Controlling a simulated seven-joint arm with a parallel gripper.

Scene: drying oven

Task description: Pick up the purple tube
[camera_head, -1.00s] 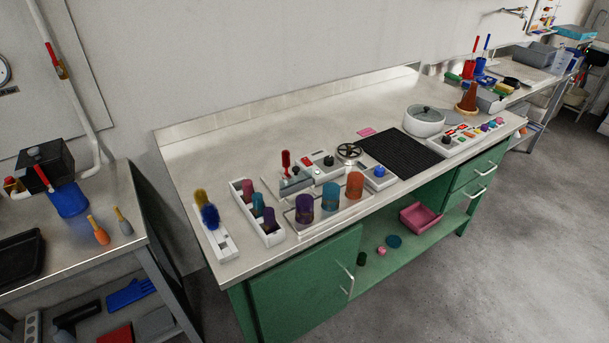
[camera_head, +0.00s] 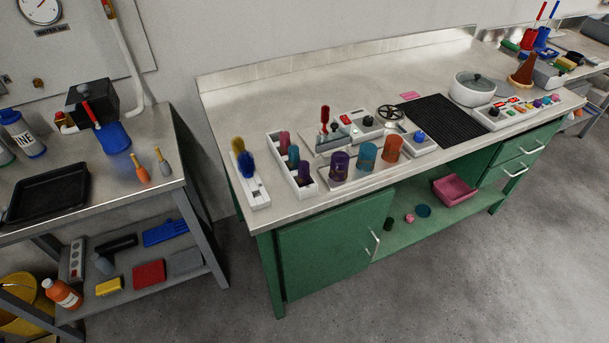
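A small purple tube (camera_head: 304,174) stands upright at the near end of a white rack (camera_head: 308,191) on the left part of the steel bench. A teal tube (camera_head: 293,157) and a pinkish-purple tube (camera_head: 284,142) stand behind it in the same rack. A wider purple cylinder (camera_head: 339,166) stands just to the right of the rack, on a clear or grey tray, beside a blue cylinder (camera_head: 367,156) and an orange cylinder (camera_head: 393,147). My gripper is not in view.
A white holder (camera_head: 259,190) with yellow and blue brushes stands left of the rack. A red-handled tool (camera_head: 324,119), a black mat (camera_head: 444,119) and a white pot (camera_head: 474,88) are further right. The bench's back left is clear. A second table (camera_head: 90,200) stands at left.

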